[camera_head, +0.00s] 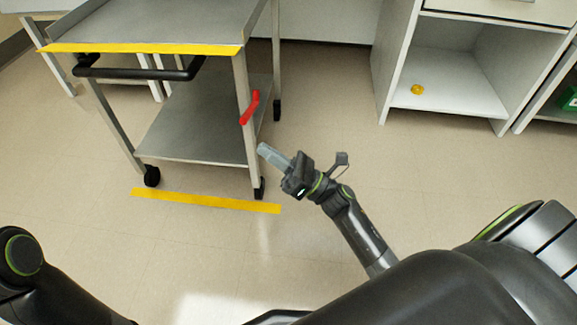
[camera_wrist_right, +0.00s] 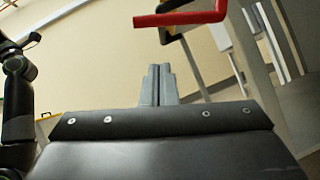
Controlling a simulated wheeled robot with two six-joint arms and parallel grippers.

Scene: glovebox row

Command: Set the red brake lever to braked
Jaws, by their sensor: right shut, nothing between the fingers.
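The red brake lever (camera_head: 250,107) is on the right front leg of a grey metal cart (camera_head: 197,136). In the head view it slants from upper right to lower left. In the right wrist view the lever (camera_wrist_right: 182,18) crosses the top of the picture, beyond my fingertips. My right gripper (camera_head: 262,149) is shut and empty, just below and to the right of the lever, with a visible gap. Its closed fingers also show in the right wrist view (camera_wrist_right: 158,72). My left arm shows at the lower left of the head view, but its gripper is out of view.
The cart has a black handle (camera_head: 135,73), a yellow front edge strip (camera_head: 145,48) and black casters (camera_head: 152,176). A yellow floor strip (camera_head: 205,201) lies before it. Floor between is clear.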

